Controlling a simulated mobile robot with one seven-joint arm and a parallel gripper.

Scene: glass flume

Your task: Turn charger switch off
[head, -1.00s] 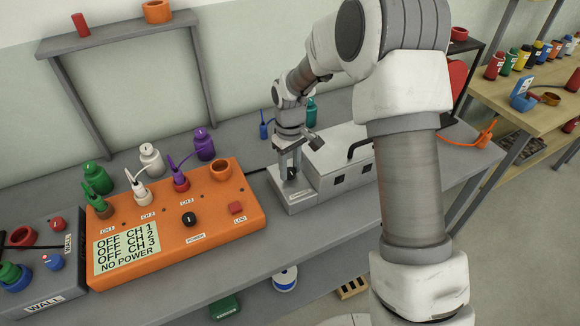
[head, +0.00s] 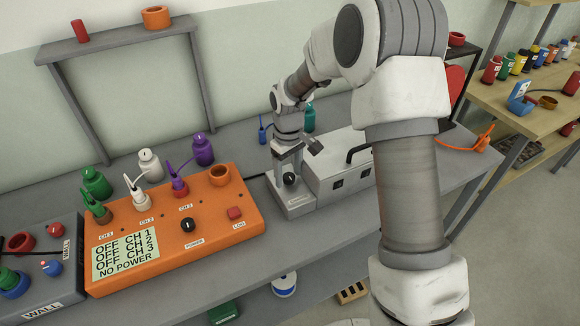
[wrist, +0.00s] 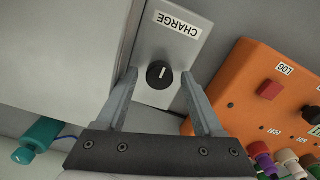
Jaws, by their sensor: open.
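The charger (head: 335,165) is a grey box with a low front ledge on the bench. Its switch is a round black knob (wrist: 159,75) with a white pointer line, beside a label reading CHARGE (wrist: 178,24). In the wrist view the line runs nearly up and down on the knob's upper part. The knob also shows in the head view (head: 290,179). My gripper (head: 287,168) is open and empty just above the knob. In the wrist view its fingers stand apart on either side of the knob, with clear gaps.
An orange power box (head: 172,235) stands left of the charger; its display reads OFF for each channel and NO POWER. Coloured bottles stand behind it. A teal bottle (head: 309,118) stands behind the charger. The charger's tall body is close beside my gripper.

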